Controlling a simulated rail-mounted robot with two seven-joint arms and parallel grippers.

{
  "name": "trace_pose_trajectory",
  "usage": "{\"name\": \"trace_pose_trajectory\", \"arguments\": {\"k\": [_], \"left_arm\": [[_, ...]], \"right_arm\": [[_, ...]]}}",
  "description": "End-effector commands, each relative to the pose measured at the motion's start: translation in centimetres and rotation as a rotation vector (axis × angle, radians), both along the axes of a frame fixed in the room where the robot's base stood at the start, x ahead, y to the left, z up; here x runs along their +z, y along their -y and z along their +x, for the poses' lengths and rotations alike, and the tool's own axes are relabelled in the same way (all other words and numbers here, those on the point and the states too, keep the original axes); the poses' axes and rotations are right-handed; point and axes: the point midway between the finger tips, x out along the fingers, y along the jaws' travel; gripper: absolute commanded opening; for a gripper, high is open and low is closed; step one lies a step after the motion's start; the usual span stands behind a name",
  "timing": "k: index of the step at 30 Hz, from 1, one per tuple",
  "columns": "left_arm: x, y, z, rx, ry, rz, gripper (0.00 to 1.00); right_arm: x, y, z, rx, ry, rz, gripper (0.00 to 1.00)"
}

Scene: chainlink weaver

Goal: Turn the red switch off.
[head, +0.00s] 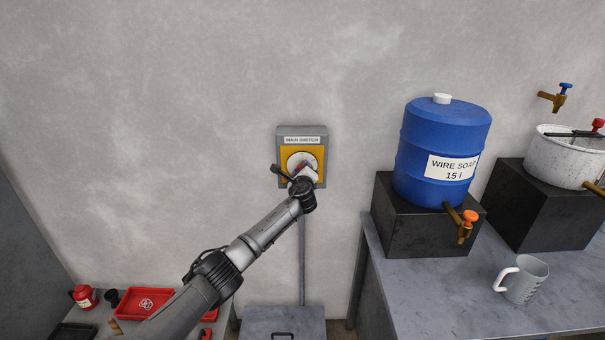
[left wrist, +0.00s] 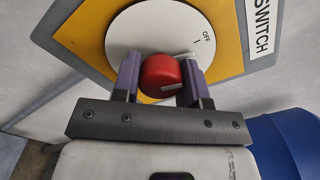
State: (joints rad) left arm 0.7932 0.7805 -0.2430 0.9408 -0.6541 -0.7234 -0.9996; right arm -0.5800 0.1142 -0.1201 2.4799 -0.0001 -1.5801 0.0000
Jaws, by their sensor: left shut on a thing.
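The red switch (left wrist: 159,74) is a round red knob on a white dial (left wrist: 150,30) with a yellow plate behind it. The dial carries the marks OFF and I. A white line on the knob's face points roughly to the right in the left wrist view. The grey main switch box (head: 321,134) is on the wall in the middle of the head view. My left gripper (left wrist: 160,80) is shut on the red switch, one purple finger on each side. In the head view the left gripper (head: 300,178) covers part of the dial. My right gripper is not in view.
A blue wire soap barrel (head: 440,135) on a black block stands right of the box, on a grey table (head: 420,290) with a measuring jug (head: 525,280). A white pot (head: 565,157) is farther right. A red tray (head: 145,302) lies at lower left. The wall around the box is clear.

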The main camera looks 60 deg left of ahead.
Motion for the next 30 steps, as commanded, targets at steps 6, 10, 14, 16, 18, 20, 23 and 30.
{"name": "trace_pose_trajectory", "arguments": {"k": [6,10,14,16,18,20,23,30], "left_arm": [[-0.1,0.05,0.05,-0.001,0.106,-0.07,0.16],[-0.04,0.02,0.04,0.0,0.149,-0.098,0.16],[0.01,0.04,0.04,-0.001,0.176,-0.114,0.16],[0.03,0.04,0.04,-0.001,0.184,-0.12,0.16],[0.04,0.04,0.04,-0.001,0.191,-0.124,0.16],[0.06,0.04,0.04,-0.001,0.194,-0.127,0.16],[0.07,0.04,0.04,-0.001,0.197,-0.128,0.16],[0.08,0.04,0.04,-0.001,0.197,-0.128,0.16]], "right_arm": [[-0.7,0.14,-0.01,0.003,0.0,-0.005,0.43],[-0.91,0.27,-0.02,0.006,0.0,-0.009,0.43],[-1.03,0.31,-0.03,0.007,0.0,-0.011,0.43],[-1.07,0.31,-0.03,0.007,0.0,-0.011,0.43],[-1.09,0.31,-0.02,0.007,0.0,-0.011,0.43],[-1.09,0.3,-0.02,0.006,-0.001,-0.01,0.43],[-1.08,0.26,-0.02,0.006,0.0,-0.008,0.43],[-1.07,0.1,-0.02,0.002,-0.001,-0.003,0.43]]}}
